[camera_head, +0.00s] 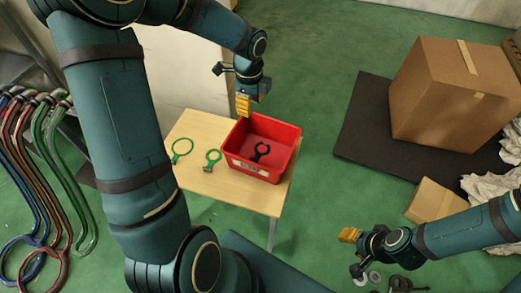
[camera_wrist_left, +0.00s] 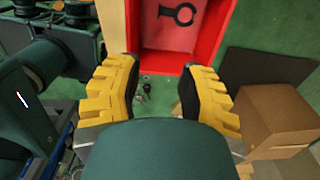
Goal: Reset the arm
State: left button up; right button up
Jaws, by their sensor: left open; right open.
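My left gripper (camera_head: 243,104) is above the left rim of the red bin, its yellow fingers pointing down. In the left wrist view its two yellow fingers (camera_wrist_left: 160,98) are spread apart with nothing between them. My right gripper (camera_head: 349,236) is at the lower right, away from the table, with its yellow fingertips pointing left; nothing shows in it. The red bin (camera_head: 285,143) stands on the wooden table (camera_head: 189,128). A black ring-shaped clamp (camera_head: 260,151) lies inside the bin; it also shows in the left wrist view (camera_wrist_left: 181,15).
Two green ring clamps (camera_head: 181,148) (camera_head: 212,157) lie on the table left of the bin. A large cardboard box (camera_head: 445,100) stands on a dark mat (camera_head: 362,128) at the right. A smaller box (camera_head: 432,203) is nearer. Coloured hoses (camera_head: 50,165) hang at the far left. Green floor is clear behind the table.

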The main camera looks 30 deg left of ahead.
pick_arm(q)
jog(key=shift+r, duration=0.5)
jog(key=s+d+f+n+h, duration=0.3)
jog(key=d+f+n, duration=0.4)
jog(key=d+f, duration=0.65)
jog(key=s+d+f+n+t+h, duration=0.1)
jog(key=s+d+f+n, duration=0.6)
jog(key=s+n, duration=0.3)
jog(key=shift+s+d+f+n+t, duration=0.25)
jog(key=shift+d+f+n+t, duration=0.1)
jog(key=shift+d+n, duration=0.5)
jog(key=shift+a, duration=0.1)
